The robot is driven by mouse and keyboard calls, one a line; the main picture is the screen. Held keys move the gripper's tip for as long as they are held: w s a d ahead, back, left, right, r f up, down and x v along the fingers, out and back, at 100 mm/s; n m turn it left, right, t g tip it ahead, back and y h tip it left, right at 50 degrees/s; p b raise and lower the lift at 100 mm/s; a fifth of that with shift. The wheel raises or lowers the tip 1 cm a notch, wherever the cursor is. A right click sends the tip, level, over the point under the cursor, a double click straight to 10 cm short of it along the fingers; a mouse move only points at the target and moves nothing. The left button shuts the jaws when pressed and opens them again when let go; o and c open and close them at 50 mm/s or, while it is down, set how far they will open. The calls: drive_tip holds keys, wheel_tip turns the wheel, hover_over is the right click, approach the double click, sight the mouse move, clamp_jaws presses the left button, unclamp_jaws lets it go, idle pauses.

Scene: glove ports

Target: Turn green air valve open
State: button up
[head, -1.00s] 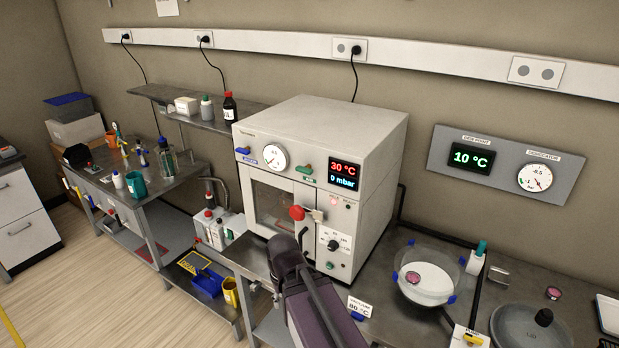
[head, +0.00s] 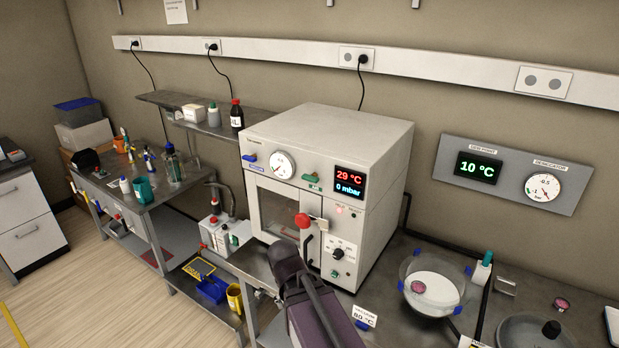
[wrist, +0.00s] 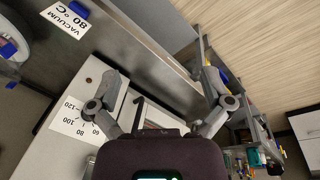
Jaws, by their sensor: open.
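The green air valve (head: 312,179) is a small green lever on the upper front of the white vacuum oven (head: 330,125), above a green label. It sits right of the round gauge (head: 283,165) and left of the red and blue display. A blue valve (head: 249,157) sits left of the gauge. My gripper shows in the wrist view (wrist: 165,85) with its two fingers spread and nothing between them. In the head view my dark arm reaches toward the oven's lower front, below and apart from the green valve. The fingertips are largely hidden there.
A glass desiccator (head: 434,282) stands on the bench to the right. A sign reading vacuum 80 °C (head: 364,316) stands in front.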

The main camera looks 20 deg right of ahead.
drive_tip(key=w+d+r+m+t+h+p, duration=0.1)
drive_tip(key=w+d+r+m+t+h, duration=0.15)
drive_tip(key=w+d+r+h, duration=0.2)
drive_tip(key=m+t+h+p, duration=0.3)
drive_tip(key=m+t+h, duration=0.4)
drive_tip(key=t+h, duration=0.1)
approach(308, 178)
drive_tip(key=v, duration=0.2)
drive_tip(key=shift+s+a, duration=0.15)
drive_tip(key=shift+a, duration=0.25)
drive_tip(key=shift+d, duration=0.1)
drive_tip(key=shift+x, duration=6.85)
drive_tip(key=shift+s, duration=0.1)
drive_tip(key=c, duration=1)
